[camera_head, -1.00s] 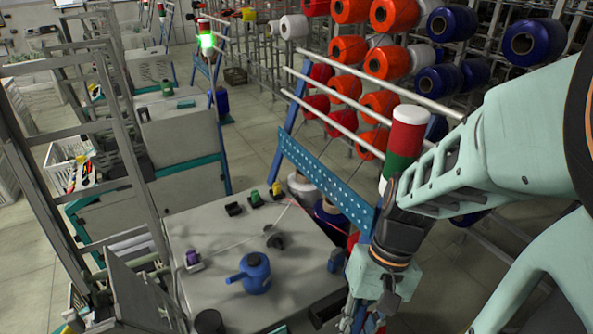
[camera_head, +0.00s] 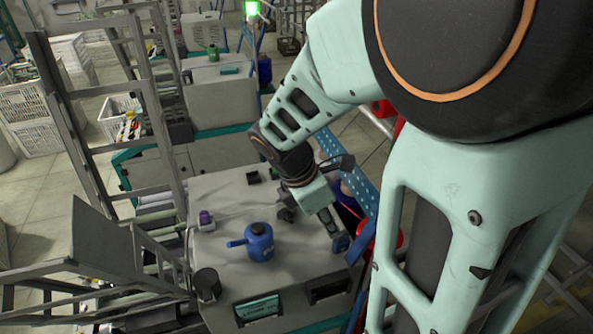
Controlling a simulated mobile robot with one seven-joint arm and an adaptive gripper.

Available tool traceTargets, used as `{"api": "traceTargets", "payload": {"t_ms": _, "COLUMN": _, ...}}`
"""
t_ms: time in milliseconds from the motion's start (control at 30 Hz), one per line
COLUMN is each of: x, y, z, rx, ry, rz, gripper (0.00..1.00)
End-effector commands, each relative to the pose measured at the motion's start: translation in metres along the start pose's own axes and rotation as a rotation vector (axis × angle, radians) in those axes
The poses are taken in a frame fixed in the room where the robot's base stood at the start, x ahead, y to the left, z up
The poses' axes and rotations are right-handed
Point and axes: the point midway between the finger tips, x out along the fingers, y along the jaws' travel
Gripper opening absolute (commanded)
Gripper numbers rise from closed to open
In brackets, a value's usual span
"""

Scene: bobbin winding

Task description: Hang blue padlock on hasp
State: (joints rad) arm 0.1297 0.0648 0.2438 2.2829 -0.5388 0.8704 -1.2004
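A small blue item (camera_head: 341,243), which may be the blue padlock, is at the right edge of the grey tabletop (camera_head: 220,265). My gripper (camera_head: 334,229) points down at this item, its tips right above or against it. Whether the fingers touch it, and whether they are open or shut, is too small to tell. I cannot make out a hasp in this view; my arm covers part of the table's back right.
A blue can with a side spout (camera_head: 259,243) stands left of my gripper. A purple item (camera_head: 205,218) and a black cup (camera_head: 207,284) are at the table's left. A blue perforated rail (camera_head: 363,183) runs along the right. The middle left of the tabletop is clear.

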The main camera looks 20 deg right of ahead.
Motion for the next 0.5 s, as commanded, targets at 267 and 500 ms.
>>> {"api": "traceTargets", "payload": {"t_ms": 267, "x": 0.018, "y": 0.004, "z": -0.002, "rx": -0.03, "ry": -0.006, "rz": 0.008, "gripper": 0.2}}
{"api": "traceTargets", "payload": {"t_ms": 500, "x": 0.049, "y": 0.004, "z": -0.002, "rx": -0.027, "ry": -0.006, "rz": 0.009, "gripper": 0.2}}
